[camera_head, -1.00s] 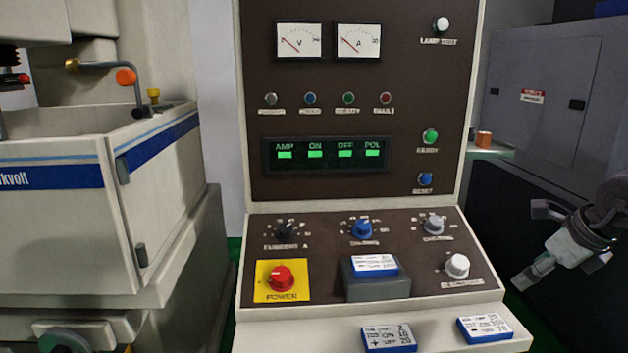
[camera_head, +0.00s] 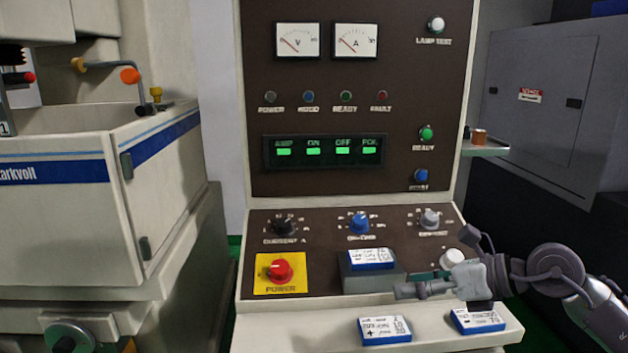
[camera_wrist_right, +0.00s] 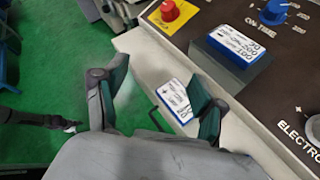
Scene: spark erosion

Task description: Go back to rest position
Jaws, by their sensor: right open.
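My right gripper (camera_head: 435,264) is in front of the right part of the control console's lower panel (camera_head: 325,289). Its fingers are spread apart, and nothing is between them. It partly hides the white knob (camera_head: 452,257) and overlaps the blue-edged card (camera_head: 478,321) on the right of the ledge. In the right wrist view the open fingers (camera_wrist_right: 155,92) appear over the ledge, with a blue-edged card (camera_wrist_right: 177,100) beyond and partly behind the right finger.
A second card (camera_head: 385,331) lies on the console ledge (camera_head: 290,330). Another card (camera_head: 371,259) rests on a grey block (camera_head: 372,284). The red power knob (camera_head: 280,271) is at left. A white machine tank (camera_head: 70,225) stands left. Green floor (camera_wrist_right: 40,70) is clear beside the ledge.

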